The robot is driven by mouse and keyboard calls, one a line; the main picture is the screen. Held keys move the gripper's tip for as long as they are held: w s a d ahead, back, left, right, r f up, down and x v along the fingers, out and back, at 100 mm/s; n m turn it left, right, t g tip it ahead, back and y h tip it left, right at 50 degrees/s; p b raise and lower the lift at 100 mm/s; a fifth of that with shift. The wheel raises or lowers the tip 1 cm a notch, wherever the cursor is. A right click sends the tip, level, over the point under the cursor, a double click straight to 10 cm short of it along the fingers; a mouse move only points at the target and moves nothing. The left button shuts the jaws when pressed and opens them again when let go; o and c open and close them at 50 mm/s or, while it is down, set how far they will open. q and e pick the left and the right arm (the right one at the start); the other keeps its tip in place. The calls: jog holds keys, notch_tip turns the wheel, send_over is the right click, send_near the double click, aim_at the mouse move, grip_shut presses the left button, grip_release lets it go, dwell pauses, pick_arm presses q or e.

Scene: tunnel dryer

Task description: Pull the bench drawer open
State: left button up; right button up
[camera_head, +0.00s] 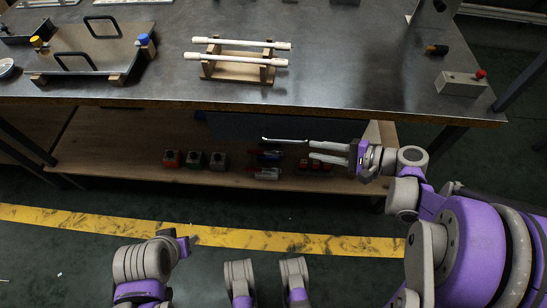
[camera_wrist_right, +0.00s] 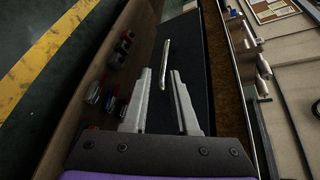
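The bench drawer shows as a dark front (camera_head: 235,126) under the bench top, and it looks closed. It also shows in the right wrist view (camera_wrist_right: 193,62). Its handle is a thin silver bar (camera_head: 283,140), also seen in the right wrist view (camera_wrist_right: 165,62). My right gripper (camera_head: 310,149) is open at the handle's right end. In the right wrist view the handle appears between its fingertips (camera_wrist_right: 161,72); I cannot tell whether they touch it. My left gripper (camera_head: 187,242) is low at the left, apart from the bench, with its fingers not clearly visible.
The bench top (camera_head: 350,75) overhangs the drawer. A rack with white rods (camera_head: 238,58) and a tray (camera_head: 85,50) stand on it. A lower shelf (camera_head: 115,150) holds several small boxes and tools below my right gripper. The floor by the yellow stripe (camera_head: 265,240) is clear.

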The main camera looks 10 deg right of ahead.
aim_at(290, 141)
pick_arm(q)
jog(key=f, duration=0.1)
jog(key=f+b, duration=0.2)
jog(key=shift+s+a+f, duration=0.2)
jog(key=shift+s+f, duration=0.05)
jog(key=shift+f, duration=0.05)
pick_arm(e)
jog(key=shift+m+t+y, duration=0.3)
jog(key=shift+y, duration=0.1)
jog(key=x, duration=0.7)
jog(key=w+x, duration=0.1)
jog(key=x, duration=0.2)
jog(key=shift+w+d+f, duration=0.15)
jog(key=shift+d+f, duration=0.1)
jog(key=shift+f, duration=0.05)
jog(key=shift+c, duration=0.3)
grip_shut()
